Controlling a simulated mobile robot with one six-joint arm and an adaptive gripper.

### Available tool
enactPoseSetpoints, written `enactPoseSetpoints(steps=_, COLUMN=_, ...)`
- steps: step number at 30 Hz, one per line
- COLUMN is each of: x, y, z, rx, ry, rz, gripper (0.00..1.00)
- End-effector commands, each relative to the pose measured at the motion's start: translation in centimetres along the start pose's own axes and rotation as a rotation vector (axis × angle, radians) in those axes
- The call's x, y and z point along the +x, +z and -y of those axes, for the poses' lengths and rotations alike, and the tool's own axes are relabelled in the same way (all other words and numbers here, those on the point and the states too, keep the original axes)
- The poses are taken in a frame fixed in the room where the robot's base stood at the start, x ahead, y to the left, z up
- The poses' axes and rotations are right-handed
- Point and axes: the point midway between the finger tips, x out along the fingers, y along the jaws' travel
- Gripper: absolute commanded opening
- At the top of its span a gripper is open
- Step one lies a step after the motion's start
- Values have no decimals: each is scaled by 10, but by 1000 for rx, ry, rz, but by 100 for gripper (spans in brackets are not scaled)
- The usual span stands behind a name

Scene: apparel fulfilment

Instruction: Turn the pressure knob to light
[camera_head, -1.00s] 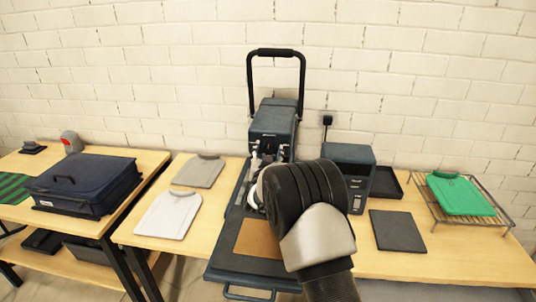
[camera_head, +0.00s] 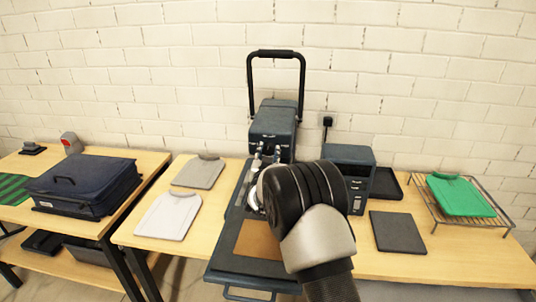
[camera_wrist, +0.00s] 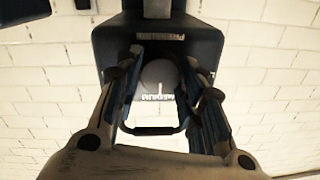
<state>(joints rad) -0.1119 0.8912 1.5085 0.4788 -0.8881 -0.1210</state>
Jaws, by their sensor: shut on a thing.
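The heat press (camera_head: 274,122) stands against the wall, its handle raised. My gripper (camera_head: 267,151) is at the front of the press head. In the wrist view, my gripper (camera_wrist: 160,76) is shut on the round grey pressure knob (camera_wrist: 158,74), with one finger on either side. A white pointer line on the knob points down in the picture, at a label that appears to read MEDIUM upside down. The other labels are hidden or too small to read. In the head view, the knob is hidden by my gripper and arm.
A dark flat pad (camera_head: 397,232) and a green shirt (camera_head: 460,195) on a wire rack lie further right. Two folded shirts lie left. A dark blue case (camera_head: 82,185) sits on the left table.

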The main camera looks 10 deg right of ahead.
Motion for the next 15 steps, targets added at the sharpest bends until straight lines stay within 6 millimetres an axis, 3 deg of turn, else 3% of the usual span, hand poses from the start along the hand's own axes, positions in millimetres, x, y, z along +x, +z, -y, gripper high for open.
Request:
enactPoseSetpoints(steps=8, x=0, y=0, z=0, rx=-58, ry=1, rz=4, gripper=12)
enactPoseSetpoints(steps=15, x=0, y=-1, z=0, rx=-216, ry=4, rz=14, gripper=12)
